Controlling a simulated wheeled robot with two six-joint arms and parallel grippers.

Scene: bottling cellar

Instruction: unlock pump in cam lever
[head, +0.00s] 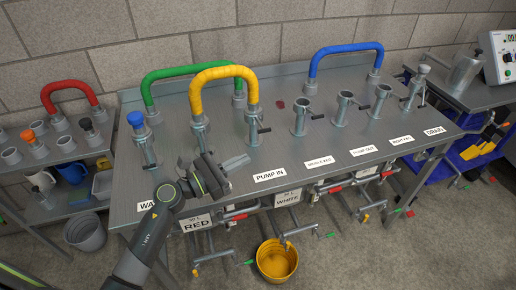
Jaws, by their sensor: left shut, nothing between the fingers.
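The pump in port (253,128) stands upright on the steel table behind the PUMP IN label (270,175). One end of the yellow hose (224,72) sits on it; the other end is on the port to its left. The pump in cam lever (264,130) shows as a small dark-tipped arm on the port's right side; its exact angle is too small to tell. My left gripper (238,161) is shut and empty, low over the table, in front and left of the pump in port. It appears apart from the lever. My right gripper is not in view.
The green hose (190,72) arches behind the yellow one. The blue-capped port (140,138) stands left of my wrist. Open ports (301,118) stand to the right. A blue hose (345,48) is at the back. A yellow bucket (277,262) is on the floor below valves.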

